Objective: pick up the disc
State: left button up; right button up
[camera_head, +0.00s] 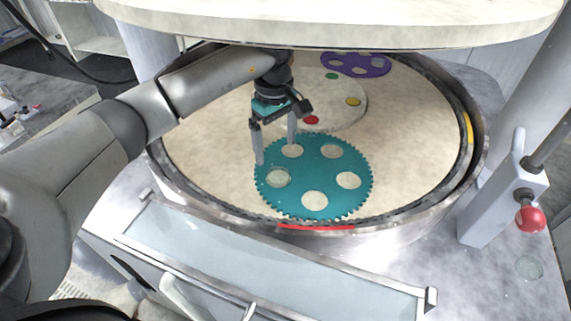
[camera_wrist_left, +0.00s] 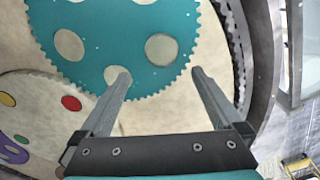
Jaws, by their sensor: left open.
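A pale, see-through disc (camera_head: 278,178) appears to lie in the left hole of the teal toothed carrier (camera_head: 330,164). In the left wrist view the disc (camera_wrist_left: 161,49) shows as a greyish round just beyond the fingertips, and the teal carrier (camera_wrist_left: 110,30) fills the top. My left gripper (camera_head: 275,153) is open and empty, pointing down over the carrier's left edge, with the disc just in front of it. The fingers (camera_wrist_left: 160,74) are spread, apart from the disc; their exact height above it is unclear. My right gripper is not in view.
The carrier lies on a pale round platen (camera_head: 210,155) inside a raised metal rim (camera_head: 470,170). A white centre plate with coloured dots (camera_head: 335,105) and a purple carrier (camera_head: 372,69) lie behind. A large upper platen (camera_head: 330,22) hangs above. A red-knobbed lever (camera_head: 530,219) stands right.

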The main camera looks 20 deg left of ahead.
aim_at(277, 174)
pick_arm(q)
jog(key=shift+s+f+p, duration=0.25)
jog(key=shift+f+p, duration=0.05)
jog(key=shift+f, duration=0.95)
jog(key=f, duration=0.2)
jog(key=f+p, duration=0.1)
jog(key=f, duration=0.1)
jog(key=shift+s+d+f, duration=0.1)
jog(key=shift+d, duration=0.15)
jog(key=shift+f, duration=0.3)
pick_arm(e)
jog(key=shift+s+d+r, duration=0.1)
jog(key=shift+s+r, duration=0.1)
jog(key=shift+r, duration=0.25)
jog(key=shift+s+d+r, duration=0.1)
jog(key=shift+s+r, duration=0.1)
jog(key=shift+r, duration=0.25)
pick_arm(q)
jog(key=shift+c, duration=0.2)
jog(key=c, duration=0.3)
jog(key=shift+f, duration=0.1)
jog(key=c, duration=1.1)
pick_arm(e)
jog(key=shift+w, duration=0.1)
pick_arm(q)
jog(key=shift+c, duration=0.2)
